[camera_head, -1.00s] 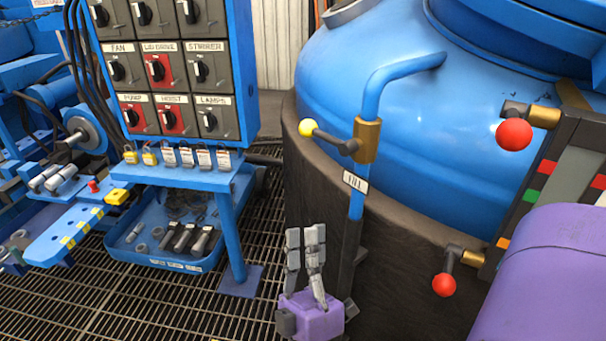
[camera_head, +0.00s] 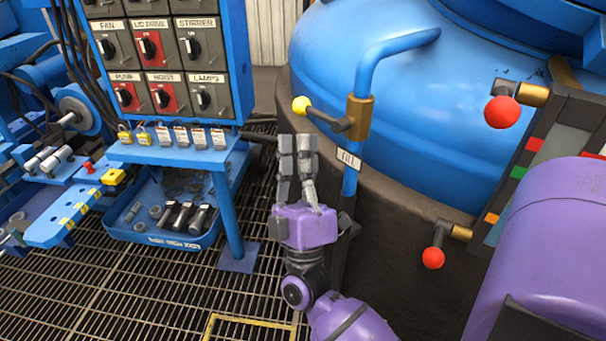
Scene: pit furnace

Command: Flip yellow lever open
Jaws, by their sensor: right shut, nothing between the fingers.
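The yellow lever is a dark arm with a yellow ball knob (camera_head: 301,105). It joins a brass valve body (camera_head: 358,119) on the blue fill pipe (camera_head: 350,181) and points left and slightly up. My right gripper (camera_head: 297,146) is purple with grey fingers pointing up. Its fingers are shut and empty. The fingertips show just below the lever arm and knob, in front of the tank wall. I cannot tell whether they touch the lever. My left gripper is not in view.
A blue tank (camera_head: 400,120) in a dark surround stands behind the pipe. Two levers with red knobs, an upper one (camera_head: 501,112) and a lower one (camera_head: 433,258), are at right. A switch panel (camera_head: 165,60) and a tool tray (camera_head: 165,238) are at left.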

